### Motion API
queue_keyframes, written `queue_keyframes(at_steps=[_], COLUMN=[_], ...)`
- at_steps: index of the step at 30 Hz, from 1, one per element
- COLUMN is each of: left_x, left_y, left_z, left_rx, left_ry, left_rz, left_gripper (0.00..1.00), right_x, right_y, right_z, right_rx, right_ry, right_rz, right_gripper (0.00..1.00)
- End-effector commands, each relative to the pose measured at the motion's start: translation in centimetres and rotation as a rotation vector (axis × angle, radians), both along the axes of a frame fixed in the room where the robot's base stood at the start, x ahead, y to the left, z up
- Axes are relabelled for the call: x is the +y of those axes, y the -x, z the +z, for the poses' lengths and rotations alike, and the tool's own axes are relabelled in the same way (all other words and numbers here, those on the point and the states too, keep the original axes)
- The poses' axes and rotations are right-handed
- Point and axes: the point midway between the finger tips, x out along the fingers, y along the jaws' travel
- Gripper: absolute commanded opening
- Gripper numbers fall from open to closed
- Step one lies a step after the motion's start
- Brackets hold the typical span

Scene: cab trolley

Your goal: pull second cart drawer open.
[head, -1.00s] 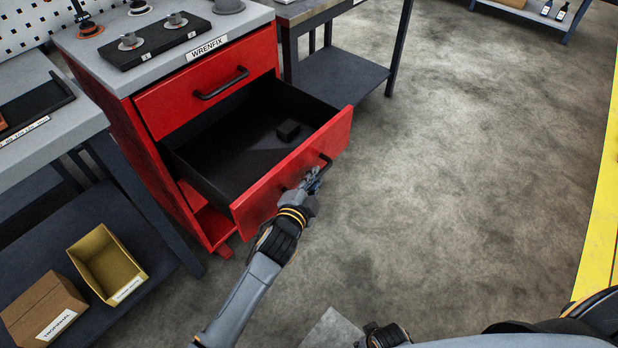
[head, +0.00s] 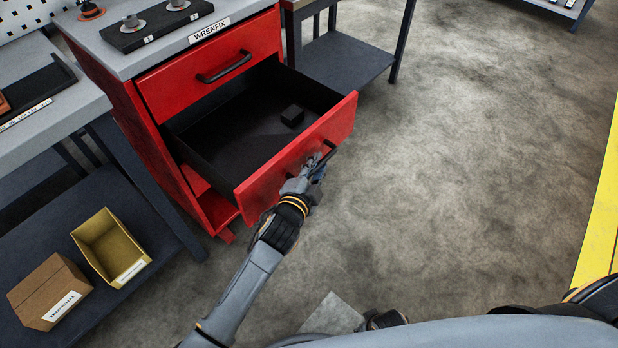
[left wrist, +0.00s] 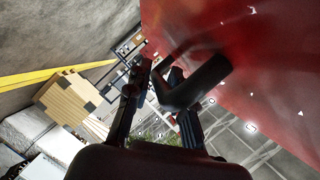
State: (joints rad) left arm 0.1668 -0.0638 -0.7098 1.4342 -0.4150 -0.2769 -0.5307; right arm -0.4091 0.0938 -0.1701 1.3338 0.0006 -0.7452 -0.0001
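The red cart (head: 120,110) stands at the left in the head view. A black bar handle (head: 329,152) is on the drawer's red front. My left gripper (head: 316,165) is at this handle. In the left wrist view, its two fingers (left wrist: 158,85) are on either side of the black handle (left wrist: 205,80), closed on it, beside the red drawer front (left wrist: 260,60).
The top drawer (head: 215,75) is shut. A grey bench (head: 95,105) at left has a lower shelf with a yellow bin (head: 108,248) and a cardboard box (head: 48,292). Another table (head: 345,62) stands behind the cart. The floor (head: 460,180) to the right is clear.

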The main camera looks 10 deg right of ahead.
Motion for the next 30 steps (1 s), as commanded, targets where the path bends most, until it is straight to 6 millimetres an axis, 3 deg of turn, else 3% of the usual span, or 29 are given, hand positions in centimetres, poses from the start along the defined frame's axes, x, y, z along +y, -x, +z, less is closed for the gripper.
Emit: queue_keyframes(at_steps=[15, 21, 30], left_x=[5.3, 6.0, 6.1], left_y=[8.0, 9.1, 9.2], left_z=[1.9, 2.2, 2.3], left_rx=[0.004, 0.003, 0.002], left_ry=[-0.002, -0.001, 0.0], left_rz=[0.0, 0.0, 0.0], left_gripper=[0.22, 0.22, 0.22], right_x=[-0.1, -0.1, -0.1], right_y=[-0.2, -0.2, -0.3], right_z=[0.1, 0.1, 0.1], right_rx=[-0.005, -0.005, -0.006], right_ry=[0.001, 0.002, 0.002], right_rz=[0.0, 0.0, 0.001], right_gripper=[0.4, 0.4, 0.4])
